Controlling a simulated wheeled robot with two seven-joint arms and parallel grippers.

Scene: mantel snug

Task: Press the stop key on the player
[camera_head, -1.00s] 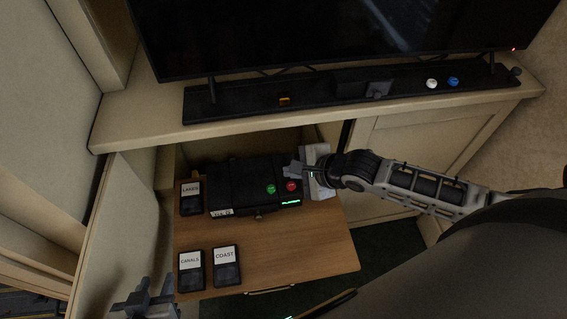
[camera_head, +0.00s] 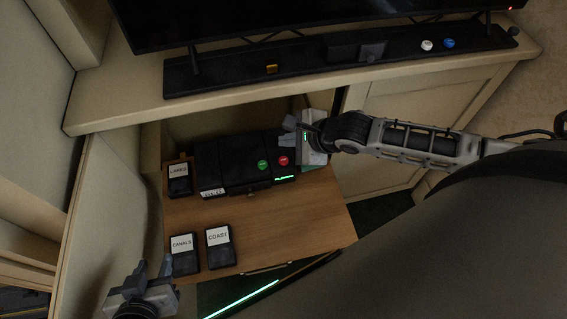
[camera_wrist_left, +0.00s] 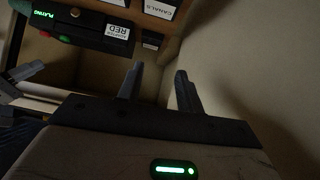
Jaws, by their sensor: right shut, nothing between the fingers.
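The player (camera_head: 232,160) is a black box on a wooden pull-out shelf. It has a green key (camera_head: 262,163) and a red key (camera_head: 283,161) on top at its right part; no key lettering is readable. Its lit green display (camera_head: 284,178) reads "PLAYING" in the left wrist view (camera_wrist_left: 52,15). My right gripper (camera_head: 289,123) is shut and empty, just behind the red key in the picture and apart from it. My left gripper (camera_head: 137,276) is low at the left, off the shelf; its fingers stand apart, empty, in the left wrist view (camera_wrist_left: 158,82).
Black cases labelled LAKES (camera_head: 178,180), CANALS (camera_head: 185,258) and COAST (camera_head: 220,248) lie on the wooden shelf (camera_head: 290,225). The mantel edge (camera_head: 110,118) overhangs behind the player.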

